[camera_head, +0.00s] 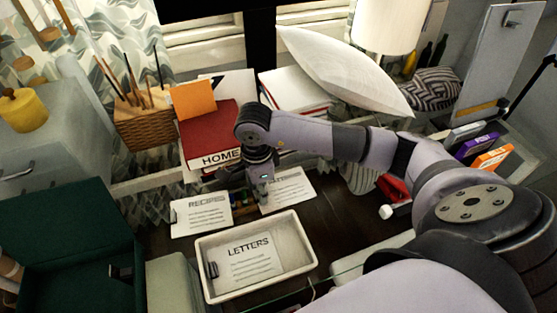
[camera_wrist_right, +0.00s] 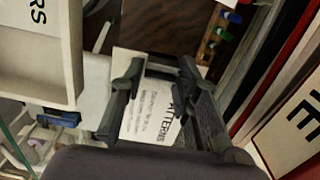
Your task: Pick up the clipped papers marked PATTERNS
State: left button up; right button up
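The clipped papers marked PATTERNS (camera_wrist_right: 150,108) lie flat in the right wrist view, with part of the sheet hidden by my fingers. My left gripper is not in view.
Papers marked RECIPES (camera_head: 202,215) lie to the left. A white tray (camera_head: 207,286) holds papers marked LETTERS (camera_head: 249,262). A red HOME book (camera_head: 209,133), a wicker basket (camera_head: 147,130) and a white cushion (camera_head: 345,72) stand behind.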

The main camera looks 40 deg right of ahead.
grip_shut()
